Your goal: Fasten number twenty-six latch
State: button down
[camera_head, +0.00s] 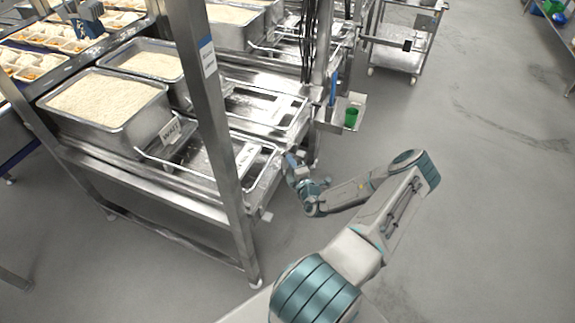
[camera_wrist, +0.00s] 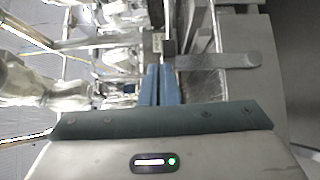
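My gripper (camera_head: 293,163) is at the right end of the metal tray rack, beside the lower drawer frame. In the wrist view its two blue fingers (camera_wrist: 159,86) lie close together, with only a thin line between them. Their tips are against or just in front of a small dark metal piece (camera_wrist: 168,40); I cannot tell whether they touch it. A flat grey metal lever (camera_wrist: 220,60) with a rounded end sticks out to the right of the fingers. Which part is latch twenty-six I cannot tell; no number is readable.
The steel rack (camera_head: 207,110) holds deep pans of rice (camera_head: 105,95) at left. Wire-handled drawer frames (camera_head: 270,150) stick out towards my arm. A green cup (camera_head: 351,117) stands on a small side shelf. A cart (camera_head: 405,40) stands behind.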

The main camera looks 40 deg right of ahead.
jog(key=shift+d+r, duration=0.2)
jog(key=s+a+r, duration=0.1)
jog(key=s+a, duration=0.5)
jog(key=s, duration=0.5)
jog(key=shift+s+r, duration=0.4)
